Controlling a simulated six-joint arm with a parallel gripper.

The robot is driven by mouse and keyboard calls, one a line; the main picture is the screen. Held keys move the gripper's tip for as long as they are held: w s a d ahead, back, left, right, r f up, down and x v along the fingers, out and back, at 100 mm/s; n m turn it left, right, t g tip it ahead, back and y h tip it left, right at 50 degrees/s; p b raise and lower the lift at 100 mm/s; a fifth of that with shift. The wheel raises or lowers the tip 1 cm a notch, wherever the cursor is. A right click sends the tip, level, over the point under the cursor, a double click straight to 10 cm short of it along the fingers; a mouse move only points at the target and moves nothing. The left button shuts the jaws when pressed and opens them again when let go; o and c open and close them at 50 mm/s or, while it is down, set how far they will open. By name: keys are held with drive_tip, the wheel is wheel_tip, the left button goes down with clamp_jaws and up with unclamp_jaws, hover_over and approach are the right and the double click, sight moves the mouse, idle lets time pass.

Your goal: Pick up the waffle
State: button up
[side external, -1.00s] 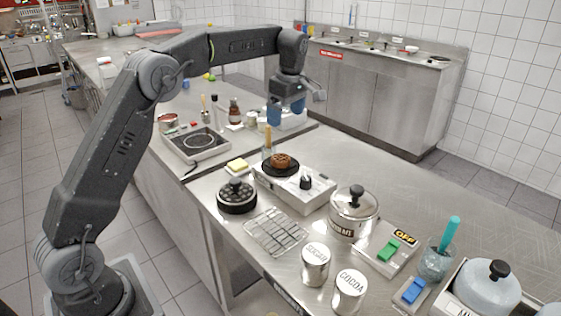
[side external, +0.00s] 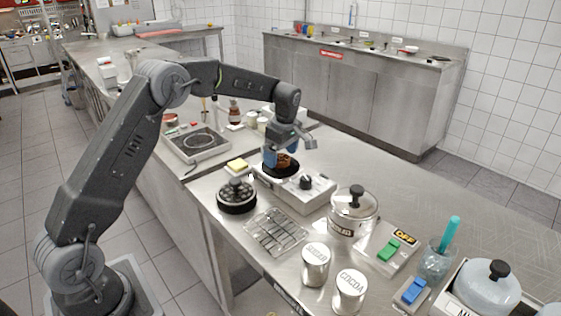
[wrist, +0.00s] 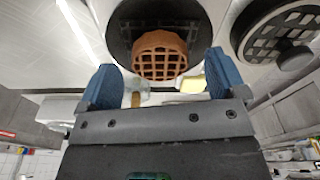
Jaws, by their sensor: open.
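The waffle (side external: 285,161) is round and brown with a grid pattern. It rests on a dark round plate (side external: 281,172) of the white-sided burner unit. In the wrist view the waffle (wrist: 160,56) lies on the dark plate just beyond and between the fingertips. My gripper (side external: 278,157) has come down over the waffle, and its blue fingers partly hide it in the side view. In the wrist view my gripper (wrist: 165,75) is open, with one blue finger at each side and a gap between them. I cannot tell whether a finger touches the waffle.
A black waffle iron (side external: 237,197) and a butter piece (side external: 238,165) are to the left. A wire rack (side external: 276,231), a lidded pot (side external: 353,212) and sugar and cocoa tins (side external: 349,289) stand in front. A hot plate (side external: 197,143) and a bottle (side external: 234,112) are behind.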

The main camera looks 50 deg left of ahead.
drive_tip(key=shift+f, duration=0.6)
drive_tip(key=c, duration=1)
